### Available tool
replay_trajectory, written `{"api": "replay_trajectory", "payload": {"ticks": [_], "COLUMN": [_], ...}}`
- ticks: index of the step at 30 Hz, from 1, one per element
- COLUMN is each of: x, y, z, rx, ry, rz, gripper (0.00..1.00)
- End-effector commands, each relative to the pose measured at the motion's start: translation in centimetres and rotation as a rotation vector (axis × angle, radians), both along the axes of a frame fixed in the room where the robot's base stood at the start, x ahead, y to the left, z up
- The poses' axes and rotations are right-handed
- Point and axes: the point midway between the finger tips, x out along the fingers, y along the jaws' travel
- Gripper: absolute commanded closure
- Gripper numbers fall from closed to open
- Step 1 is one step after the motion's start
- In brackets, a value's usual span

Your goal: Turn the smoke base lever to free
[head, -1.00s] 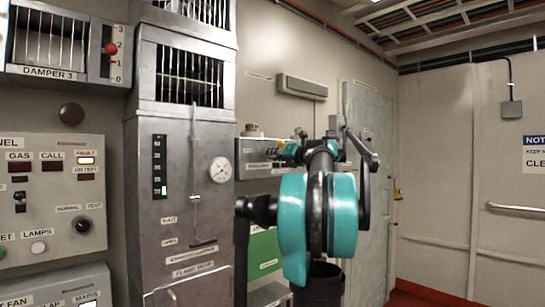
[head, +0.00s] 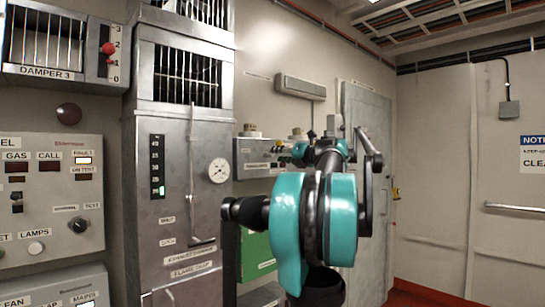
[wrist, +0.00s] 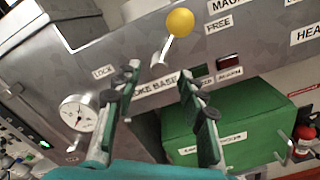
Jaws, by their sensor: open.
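The smoke base lever shows in the wrist view as a short white rod with a yellow ball knob (wrist: 180,21). It rises from a grey panel (wrist: 120,45) and leans up toward the label FREE (wrist: 219,26); the label LOCK (wrist: 103,72) is on its other side. The SMOKE BASE label (wrist: 158,86) is partly hidden by a finger. My gripper (wrist: 158,82) is open and empty, its fingertips short of the lever in the picture. In the head view my teal and black arm covers the panel's front, and I cannot make out the lever there.
A green box (wrist: 220,125) sits below the panel in the wrist view. A round gauge (wrist: 78,112) is at its left and a red extinguisher (wrist: 303,138) at far right. In the head view, the tall flare flap cabinet (head: 185,130) stands left of my arm.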

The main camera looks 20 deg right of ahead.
Motion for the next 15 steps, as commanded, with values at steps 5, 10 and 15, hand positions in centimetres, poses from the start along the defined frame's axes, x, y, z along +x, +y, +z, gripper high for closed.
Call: {"api": "replay_trajectory", "payload": {"ticks": [5, 10, 15], "x": [-3.5, -5.7, -6.7], "y": [-1.4, -2.2, -2.5], "z": [0.0, 0.0, 0.0], "rx": [0.000, 0.000, 0.000], "ry": [0.000, 0.000, 0.001], "rz": [-0.004, -0.004, -0.001], "gripper": [0.59, 0.59, 0.59]}}
